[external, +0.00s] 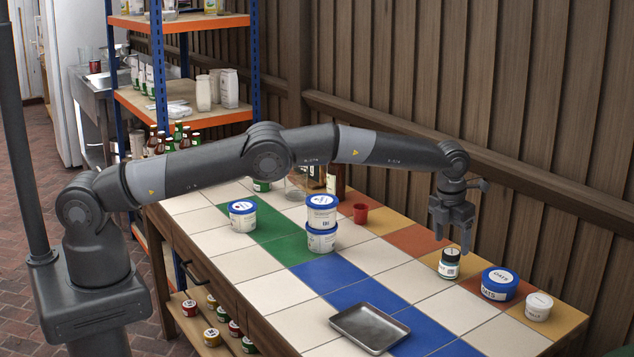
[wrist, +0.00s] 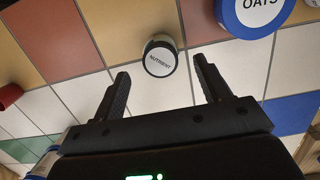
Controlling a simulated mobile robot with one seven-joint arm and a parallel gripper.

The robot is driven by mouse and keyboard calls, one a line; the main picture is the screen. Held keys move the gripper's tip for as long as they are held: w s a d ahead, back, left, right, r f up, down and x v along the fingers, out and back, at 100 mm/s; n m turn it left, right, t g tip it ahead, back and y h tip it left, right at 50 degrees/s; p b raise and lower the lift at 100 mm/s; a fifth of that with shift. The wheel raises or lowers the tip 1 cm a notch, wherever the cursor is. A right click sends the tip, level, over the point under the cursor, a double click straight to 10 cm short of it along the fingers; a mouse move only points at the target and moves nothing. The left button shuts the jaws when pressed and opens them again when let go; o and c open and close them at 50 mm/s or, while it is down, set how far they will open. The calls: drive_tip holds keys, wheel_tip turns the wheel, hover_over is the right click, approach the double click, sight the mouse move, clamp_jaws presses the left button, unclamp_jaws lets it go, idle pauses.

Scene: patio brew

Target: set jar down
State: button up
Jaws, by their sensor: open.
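A small jar (external: 449,263) with a dark lid and white label stands upright on the tiled tabletop, toward the right. In the wrist view its round top (wrist: 160,60) reads "NUTRIENT" and it lies just beyond the fingertips, centred between them. My gripper (external: 453,243) points down just above the jar in the external view, and its fingers (wrist: 161,80) are spread apart with nothing between them. I see no contact between the fingers and the jar.
A blue-lidded OATS tub (external: 499,285) and a small white tub (external: 538,306) stand right of the jar. A metal tray (external: 369,327) lies in front. Stacked tubs (external: 321,224) and a red cup (external: 360,213) stand left. White and blue tiles between are clear.

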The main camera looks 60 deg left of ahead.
sight(447, 253)
drive_tip(key=r, duration=0.5)
drive_tip(key=shift+s+r, duration=0.2)
drive_tip(key=shift+s, duration=0.2)
drive_tip(key=s+a+r+n, duration=0.3)
drive_tip(key=a+r+n, duration=0.5)
drive_tip(key=a+r, duration=0.65)
drive_tip(key=s+a+r+n+t+h, duration=0.1)
drive_tip(key=s+a+r+n+t, duration=0.1)
drive_tip(key=s+a+r+n, duration=1.05)
drive_tip(key=s+a+n, duration=0.3)
drive_tip(key=s, duration=0.5)
drive_tip(key=s+a+r+n, duration=0.1)
drive_tip(key=s+a+n, duration=0.3)
drive_tip(key=s, duration=0.6)
drive_tip(key=s+a+f+n+t, duration=0.1)
drive_tip(key=s+f+n, duration=0.3)
drive_tip(key=s, duration=0.4)
drive_tip(key=s+a+f+n+y, duration=0.1)
drive_tip(key=s+a+f+n, duration=0.2)
drive_tip(key=s, duration=0.5)
drive_tip(key=shift+f+n+t, duration=0.4)
drive_tip(key=shift+f+n, duration=0.3)
drive_tip(key=shift+n, duration=0.05)
